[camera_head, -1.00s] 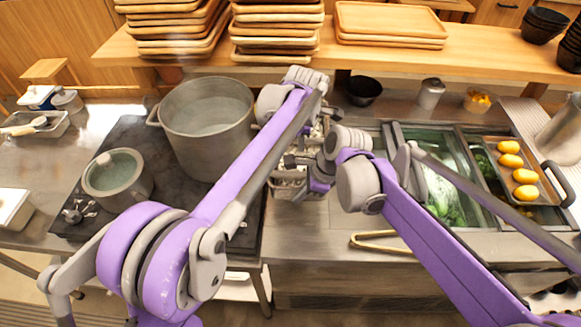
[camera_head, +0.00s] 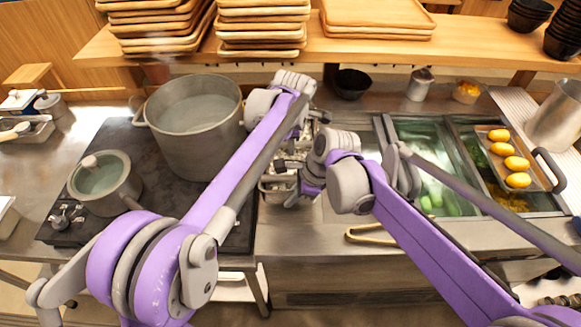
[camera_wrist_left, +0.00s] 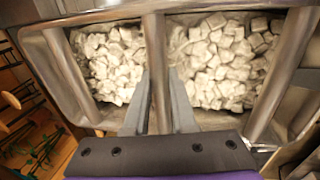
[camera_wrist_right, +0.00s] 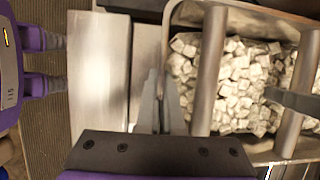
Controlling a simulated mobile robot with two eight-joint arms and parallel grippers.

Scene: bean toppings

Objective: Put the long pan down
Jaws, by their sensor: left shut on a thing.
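The long pan (camera_head: 272,190) is a metal tray of pale cubes with bars across its top. In the head view it is mostly hidden by my arms, between the stove and the counter wells. In the left wrist view my left gripper (camera_wrist_left: 160,100) is shut on the middle bar (camera_wrist_left: 157,55) of the pan. In the right wrist view my right gripper (camera_wrist_right: 162,98) points down beside the pan's left end, left of an end bar (camera_wrist_right: 208,75). Its fingers are close together, and whether they touch the rim is unclear. What is under the pan is hidden.
A large pot (camera_head: 195,115) and a lidded saucepan (camera_head: 105,180) stand on the black stove (camera_head: 150,165) at left. Tongs (camera_head: 375,237) lie at the counter's front. Food wells (camera_head: 435,165) and a tray of yellow fruit (camera_head: 535,175) are at right. Trays are stacked on the shelf behind.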

